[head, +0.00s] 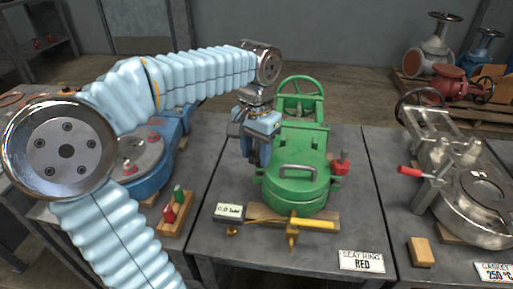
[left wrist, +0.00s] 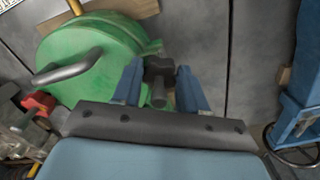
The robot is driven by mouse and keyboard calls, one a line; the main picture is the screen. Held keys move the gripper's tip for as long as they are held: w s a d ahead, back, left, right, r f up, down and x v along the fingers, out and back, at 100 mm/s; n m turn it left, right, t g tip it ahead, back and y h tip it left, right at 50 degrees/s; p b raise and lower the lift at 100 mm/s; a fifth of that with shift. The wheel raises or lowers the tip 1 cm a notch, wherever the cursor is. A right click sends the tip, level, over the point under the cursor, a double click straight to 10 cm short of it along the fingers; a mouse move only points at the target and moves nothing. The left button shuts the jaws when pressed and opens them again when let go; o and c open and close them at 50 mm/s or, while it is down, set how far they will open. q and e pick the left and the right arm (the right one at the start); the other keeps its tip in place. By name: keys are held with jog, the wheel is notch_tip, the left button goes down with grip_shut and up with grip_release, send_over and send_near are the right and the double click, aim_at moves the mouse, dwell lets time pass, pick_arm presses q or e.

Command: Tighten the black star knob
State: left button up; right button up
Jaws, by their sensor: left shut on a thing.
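The black star knob (left wrist: 160,66) shows in the left wrist view, beside the rim of the round green lid (left wrist: 95,55), with a dark stem below it. My left gripper (left wrist: 160,88) has its two blue fingers on either side of the knob and is shut on it. In the head view my left gripper (head: 258,157) points down at the left side of the green valve body (head: 296,185). The knob is hidden behind the fingers there. My right gripper is not in view.
The green valve has a handwheel (head: 301,88) behind and a red-knobbed lever (head: 341,163) at right. A yellow-handled tool (head: 312,224), a small display box (head: 229,212) and a "SEAT RING RED" sign (head: 361,262) lie in front. Blue and steel valves flank it.

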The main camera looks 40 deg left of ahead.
pick_arm(q)
jog(key=shift+m, duration=0.3)
dwell(0.4)
jog(key=o, duration=1.1)
jog(key=shift+c, duration=0.2)
jog(key=shift+r, duration=0.1)
notch_tip(320, 180, up, 14)
jog(key=p, duration=0.2)
jog(key=shift+f, duration=0.2)
